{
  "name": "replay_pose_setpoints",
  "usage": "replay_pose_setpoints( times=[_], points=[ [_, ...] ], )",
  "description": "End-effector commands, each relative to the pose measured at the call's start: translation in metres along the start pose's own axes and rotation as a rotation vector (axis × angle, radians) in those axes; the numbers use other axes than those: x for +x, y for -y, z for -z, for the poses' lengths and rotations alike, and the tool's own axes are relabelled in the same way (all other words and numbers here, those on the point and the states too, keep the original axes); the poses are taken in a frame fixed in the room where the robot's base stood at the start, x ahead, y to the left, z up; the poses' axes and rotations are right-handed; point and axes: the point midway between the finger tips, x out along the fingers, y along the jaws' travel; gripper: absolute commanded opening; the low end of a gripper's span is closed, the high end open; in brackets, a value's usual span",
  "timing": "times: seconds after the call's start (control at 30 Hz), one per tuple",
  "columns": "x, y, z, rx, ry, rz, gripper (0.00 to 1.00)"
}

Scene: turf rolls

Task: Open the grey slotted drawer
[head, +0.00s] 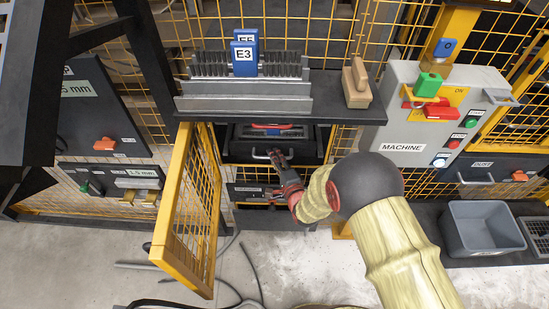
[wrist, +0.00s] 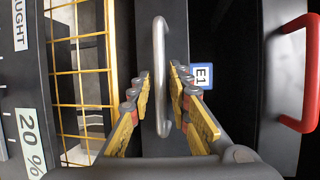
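A dark grey drawer front (wrist: 150,15) with a silver bar handle (wrist: 161,35) fills the middle of the wrist view. In the head view the drawer unit stands under the shelf, with a silver handle (head: 257,156) just left of my gripper (head: 279,160). In the wrist view my gripper (wrist: 162,76) is open, one finger on each side of the handle. I see a gap beside the fingers and cannot tell whether either touches. No slots are clear on this front.
An open yellow mesh gate (head: 188,210) stands left of the drawers. A blue E1 tag (wrist: 201,76) and a red handle (wrist: 298,105) lie to the right in the wrist view. A grey bin (head: 485,228) and the machine box (head: 415,120) stand right.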

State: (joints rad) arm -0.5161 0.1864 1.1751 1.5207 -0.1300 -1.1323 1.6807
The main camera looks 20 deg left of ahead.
Motion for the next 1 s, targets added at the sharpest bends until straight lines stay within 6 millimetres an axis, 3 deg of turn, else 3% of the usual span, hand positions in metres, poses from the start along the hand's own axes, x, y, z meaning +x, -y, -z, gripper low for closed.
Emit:
replay_pose_setpoints(
  times=[0.3, 1.0],
  points=[
    [-0.0002, -0.0002, 0.0001, 0.0, 0.0, 0.0, 0.0],
    [-0.0007, -0.0011, 0.0002, 0.0, 0.0, -0.002, 0.0]
  ],
)
